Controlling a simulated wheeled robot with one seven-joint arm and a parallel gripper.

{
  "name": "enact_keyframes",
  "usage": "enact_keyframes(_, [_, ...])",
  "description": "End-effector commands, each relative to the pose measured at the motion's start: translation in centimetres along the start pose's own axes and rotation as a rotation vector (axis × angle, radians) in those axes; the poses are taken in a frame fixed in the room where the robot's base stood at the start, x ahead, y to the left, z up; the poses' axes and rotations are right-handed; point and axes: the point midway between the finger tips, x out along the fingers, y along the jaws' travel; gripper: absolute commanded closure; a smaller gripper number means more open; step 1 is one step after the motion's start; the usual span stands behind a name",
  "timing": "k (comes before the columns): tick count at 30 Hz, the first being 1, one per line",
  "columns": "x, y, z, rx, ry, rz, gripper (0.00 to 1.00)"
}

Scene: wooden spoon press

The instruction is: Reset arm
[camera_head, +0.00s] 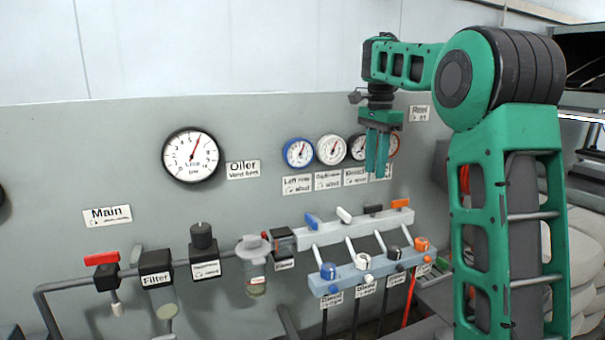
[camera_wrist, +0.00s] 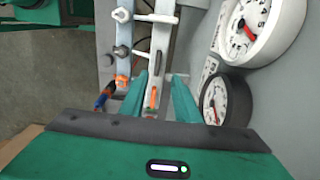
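My green arm rises on the right of the head view and reaches left. My gripper (camera_head: 376,172) points down in front of the gauges at the right of the panel. In the wrist view my gripper (camera_wrist: 157,92) has its two green fingers apart, with a gap between them. No held object shows between them. The valve manifold (camera_head: 350,233) lies below the gripper, with coloured levers along its top. An orange lever (camera_wrist: 153,98) shows through the finger gap in the wrist view, beyond the fingers. My arm and gripper partly hide the rightmost gauges.
The grey panel (camera_head: 90,165) carries a large Oiler gauge (camera_head: 190,155) and several small gauges, including a blue-rimmed one (camera_head: 298,153). A red-handled Main valve (camera_head: 102,258) and a filter (camera_head: 157,281) sit on the pipe at lower left. Pale sacks (camera_head: 585,235) lie at the right.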

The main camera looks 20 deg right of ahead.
Motion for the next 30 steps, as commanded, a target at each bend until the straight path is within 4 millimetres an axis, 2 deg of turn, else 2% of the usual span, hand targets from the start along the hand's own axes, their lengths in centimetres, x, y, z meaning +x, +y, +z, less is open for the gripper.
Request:
enact_keyframes(5, [0.1,0.8,-0.1,-0.018,0.006,0.002,0.71])
enact_keyframes(8, [0.6,3.0,-0.3,-0.073,0.020,0.010,0.71])
enact_keyframes(11, [1.6,6.5,-0.6,-0.166,0.039,0.021,0.71])
enact_keyframes(17, [5.1,15.1,-0.8,-0.386,0.056,0.043,0.71])
enact_keyframes(24, [11.2,25.5,0.7,-0.655,0.041,0.046,0.71])
enact_keyframes(30, [16.8,32.9,3.3,-0.859,0.010,0.024,0.71])
